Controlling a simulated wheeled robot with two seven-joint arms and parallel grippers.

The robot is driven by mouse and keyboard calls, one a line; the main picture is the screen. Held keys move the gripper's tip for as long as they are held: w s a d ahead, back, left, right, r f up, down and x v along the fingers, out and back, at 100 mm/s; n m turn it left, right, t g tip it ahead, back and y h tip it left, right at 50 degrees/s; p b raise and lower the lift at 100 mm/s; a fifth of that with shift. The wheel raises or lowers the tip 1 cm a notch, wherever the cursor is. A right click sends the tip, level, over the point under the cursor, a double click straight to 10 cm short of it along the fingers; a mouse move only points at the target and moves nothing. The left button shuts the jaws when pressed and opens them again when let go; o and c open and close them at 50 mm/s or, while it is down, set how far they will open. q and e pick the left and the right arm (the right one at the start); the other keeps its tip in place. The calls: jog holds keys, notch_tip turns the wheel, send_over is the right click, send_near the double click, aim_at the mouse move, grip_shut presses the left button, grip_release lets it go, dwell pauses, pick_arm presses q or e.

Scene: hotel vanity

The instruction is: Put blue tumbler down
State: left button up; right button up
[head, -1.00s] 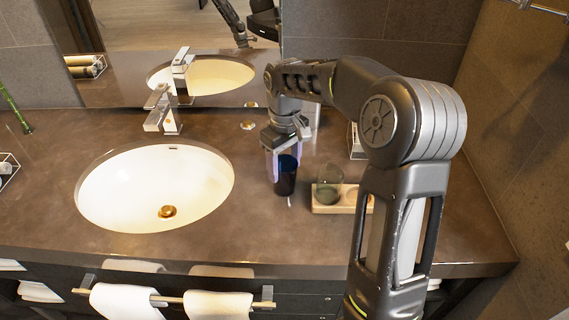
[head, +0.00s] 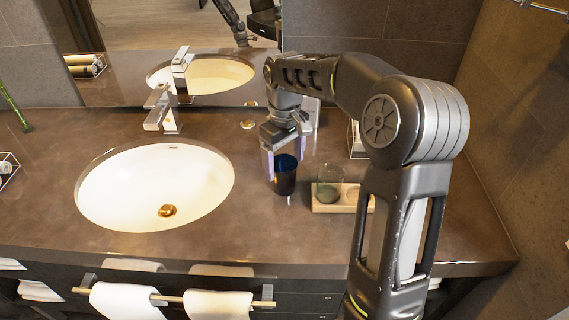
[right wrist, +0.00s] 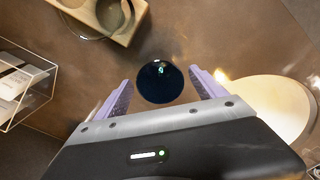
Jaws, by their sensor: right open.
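The blue tumbler (head: 285,176) stands upright on the brown counter, between the sink and the wooden tray. My right gripper (head: 284,160) is above and around its upper part, with the jaws apart. In the right wrist view the tumbler (right wrist: 160,82) shows from above as a dark round shape between the two lilac fingers of my right gripper (right wrist: 161,92). A gap shows on each side of it there. My left gripper is not in view.
A wooden tray (head: 325,208) with a clear glass (head: 331,182) stands just right of the tumbler. The sink (head: 155,190) lies to the left. A clear box (right wrist: 24,82) shows in the right wrist view.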

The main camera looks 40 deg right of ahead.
notch_tip(320, 180, up, 11)
jog(key=p, duration=0.2)
jog(key=shift+p, duration=0.3)
jog(key=shift+a+f, duration=0.1)
jog(key=shift+f, duration=0.05)
